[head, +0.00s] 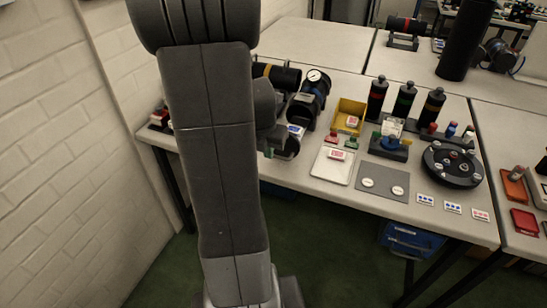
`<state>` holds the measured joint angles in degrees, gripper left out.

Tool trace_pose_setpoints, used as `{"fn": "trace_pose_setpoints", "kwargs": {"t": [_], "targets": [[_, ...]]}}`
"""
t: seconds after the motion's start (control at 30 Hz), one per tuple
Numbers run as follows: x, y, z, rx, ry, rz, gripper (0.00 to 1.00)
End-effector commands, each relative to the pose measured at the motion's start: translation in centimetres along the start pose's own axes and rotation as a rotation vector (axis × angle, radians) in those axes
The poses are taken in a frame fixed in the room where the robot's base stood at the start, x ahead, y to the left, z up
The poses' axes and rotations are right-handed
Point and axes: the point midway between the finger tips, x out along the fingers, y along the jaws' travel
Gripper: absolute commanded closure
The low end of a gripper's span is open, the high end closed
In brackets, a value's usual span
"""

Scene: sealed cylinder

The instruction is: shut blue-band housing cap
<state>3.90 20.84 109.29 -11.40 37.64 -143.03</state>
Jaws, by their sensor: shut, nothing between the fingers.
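The blue-band housing (314,88) is a black cylinder lying on the table just right of my arm, with a blue band round it and a round white gauge on top. Its near end faces me. A dark round part (288,148) shows below it, partly behind my arm; I cannot tell whether this is the cap or part of my wrist. My large grey arm covers the area to the left, and my gripper's fingers are not visible.
A yellow-band black cylinder (280,75) lies behind my arm. To the right are a yellow bin (341,108), a white tray (329,172), a grey mat (383,193), several upright black bottles and a round black fixture (452,177). A brick wall (55,140) stands at left.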

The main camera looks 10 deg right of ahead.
Motion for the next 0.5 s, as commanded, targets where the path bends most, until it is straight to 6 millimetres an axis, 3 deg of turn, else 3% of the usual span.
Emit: {"fn": "trace_pose_setpoints", "kwargs": {"t": [0.5], "targets": [[8.6,-0.1,-0.1,0.005,0.006,-0.003,1.00]]}}
